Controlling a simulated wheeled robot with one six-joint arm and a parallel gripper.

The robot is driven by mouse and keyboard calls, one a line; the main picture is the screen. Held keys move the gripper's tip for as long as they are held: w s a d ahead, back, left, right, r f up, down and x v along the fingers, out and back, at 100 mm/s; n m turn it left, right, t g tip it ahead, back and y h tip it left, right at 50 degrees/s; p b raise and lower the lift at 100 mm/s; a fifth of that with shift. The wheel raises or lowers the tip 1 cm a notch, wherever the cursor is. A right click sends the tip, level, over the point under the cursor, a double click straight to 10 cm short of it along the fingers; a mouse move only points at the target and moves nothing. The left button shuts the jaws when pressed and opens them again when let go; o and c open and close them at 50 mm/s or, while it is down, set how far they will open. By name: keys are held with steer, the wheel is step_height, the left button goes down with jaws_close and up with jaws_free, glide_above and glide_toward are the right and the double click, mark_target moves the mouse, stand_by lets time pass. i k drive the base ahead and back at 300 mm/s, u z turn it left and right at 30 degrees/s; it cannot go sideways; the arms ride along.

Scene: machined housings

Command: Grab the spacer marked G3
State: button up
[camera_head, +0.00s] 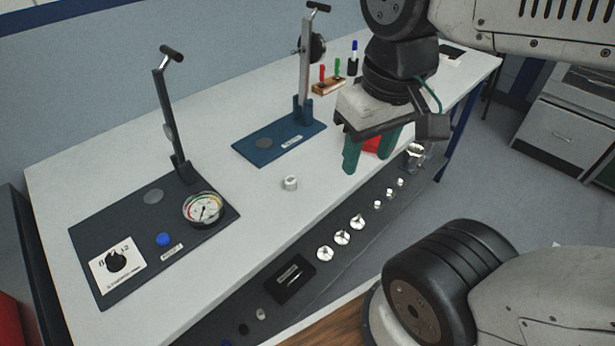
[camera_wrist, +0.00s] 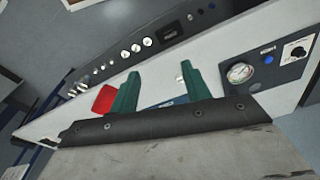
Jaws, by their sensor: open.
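No marking G3 is readable in either view. A small whitish cylinder (camera_head: 290,183) stands alone on the white table. In the wrist view a small pale piece (camera_wrist: 179,78), which looks like it, shows beside the right finger, partly hidden. I cannot tell which is the spacer. My gripper (camera_head: 370,158) has green fingers, spread open and empty, above the table right of the cylinder. Its fingers also show in the wrist view (camera_wrist: 157,88).
A dark base (camera_head: 120,215) with a lever post, dial gauge (camera_head: 203,208) and knob is at left. A blue base (camera_head: 270,150) with a post stands behind the cylinder. A red object (camera_head: 374,147) shows behind my fingers. A wooden pen block (camera_head: 328,87) stands at the back.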

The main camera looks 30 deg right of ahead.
mark_target(290, 182)
steer(key=u, duration=3.05)
steer(key=k, duration=1.3)
steer(key=z, duration=1.95)
